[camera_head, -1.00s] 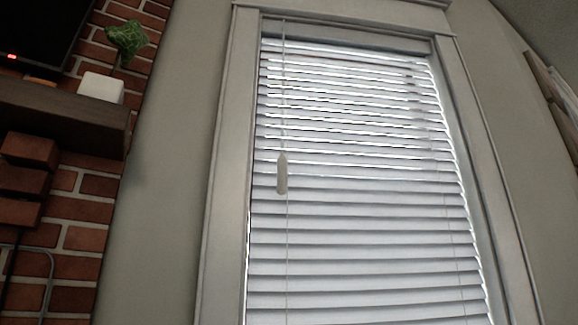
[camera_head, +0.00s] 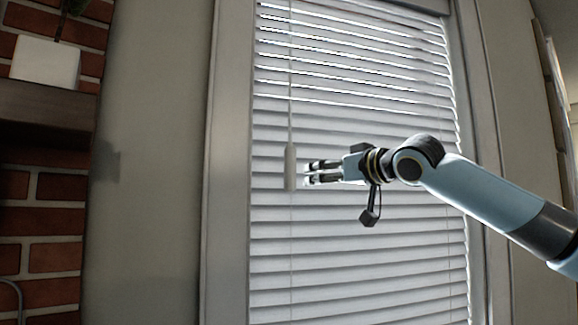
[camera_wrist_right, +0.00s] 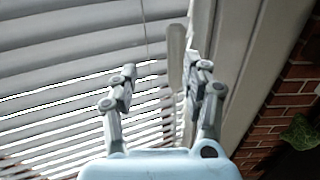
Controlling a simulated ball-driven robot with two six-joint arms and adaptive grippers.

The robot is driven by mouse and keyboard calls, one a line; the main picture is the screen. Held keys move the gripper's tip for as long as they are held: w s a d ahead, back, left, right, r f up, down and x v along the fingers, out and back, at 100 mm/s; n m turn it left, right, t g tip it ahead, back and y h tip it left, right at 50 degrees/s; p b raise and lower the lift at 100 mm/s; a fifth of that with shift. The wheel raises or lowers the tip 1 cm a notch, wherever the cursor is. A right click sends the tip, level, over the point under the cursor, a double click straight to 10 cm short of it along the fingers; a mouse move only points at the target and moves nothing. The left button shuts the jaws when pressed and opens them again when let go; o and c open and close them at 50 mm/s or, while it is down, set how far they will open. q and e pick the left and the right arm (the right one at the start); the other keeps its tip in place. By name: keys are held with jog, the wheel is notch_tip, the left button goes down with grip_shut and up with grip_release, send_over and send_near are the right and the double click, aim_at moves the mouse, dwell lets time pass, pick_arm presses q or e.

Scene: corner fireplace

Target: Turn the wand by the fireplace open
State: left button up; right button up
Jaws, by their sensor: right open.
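The wand (camera_head: 290,167) is a pale, slim handle hanging on a thin cord in front of the left part of the white window blind (camera_head: 360,235). My right gripper (camera_head: 307,173) comes in from the right, just to the right of the wand in the head view. In the right wrist view the wand (camera_wrist_right: 175,57) shows beyond the open fingers (camera_wrist_right: 160,75), near the finger on the right side. I cannot tell whether that finger touches it. Nothing is held. The blind's slats look mostly closed, with bright thin gaps higher up. My left gripper is not in view.
The window frame (camera_head: 229,200) stands close left of the wand. Further left are a bare wall (camera_head: 155,220), a brick fireplace (camera_head: 45,220), and a dark mantel (camera_head: 45,103) bearing a white plant pot (camera_head: 45,62).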

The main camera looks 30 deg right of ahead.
send_near(294, 160)
jog(key=shift+n+y, duration=0.3)
jog(key=shift+n, duration=0.1)
jog(key=w+p, duration=0.2)
jog(key=w, duration=0.1)
jog(key=w+p, duration=0.2)
jog(key=w, duration=0.2)
jog(key=w+p, duration=0.2)
jog(key=w, duration=0.1)
jog(key=shift+w+a+f, duration=0.15)
jog(key=shift+w+a, duration=0.25)
jog(key=shift+w+f, duration=0.1)
jog(key=shift+w, duration=0.25)
jog(key=shift+c, duration=0.4)
